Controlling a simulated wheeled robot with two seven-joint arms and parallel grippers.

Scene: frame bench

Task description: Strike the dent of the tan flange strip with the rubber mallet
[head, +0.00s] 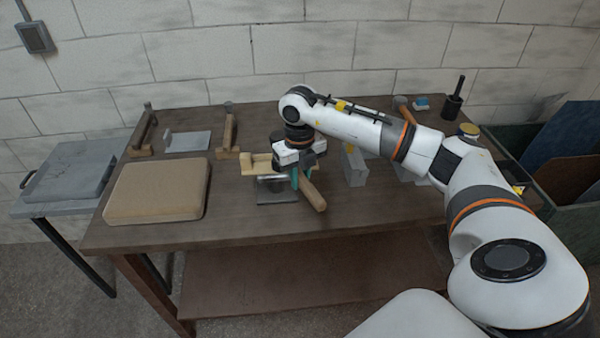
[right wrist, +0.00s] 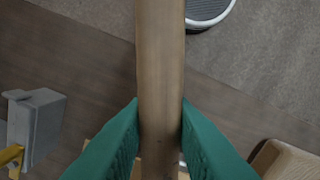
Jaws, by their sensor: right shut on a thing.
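My right gripper (head: 302,180) is shut on a wooden handle (head: 314,196), which I take for the rubber mallet's. In the right wrist view, the green fingertips (right wrist: 160,135) press on both sides of the handle (right wrist: 160,60). The mallet's head is not clearly visible, being hidden by the gripper. A pale tan piece (head: 257,163), probably the flange strip, lies just left of and behind the gripper. Its dent cannot be made out. My left gripper is not in view.
A dark metal block (head: 277,193) sits beside the gripper. A tan pad (head: 158,190) covers the table's left. A grey block (head: 354,165) stands to the right. The table's front right (head: 390,212) is clear.

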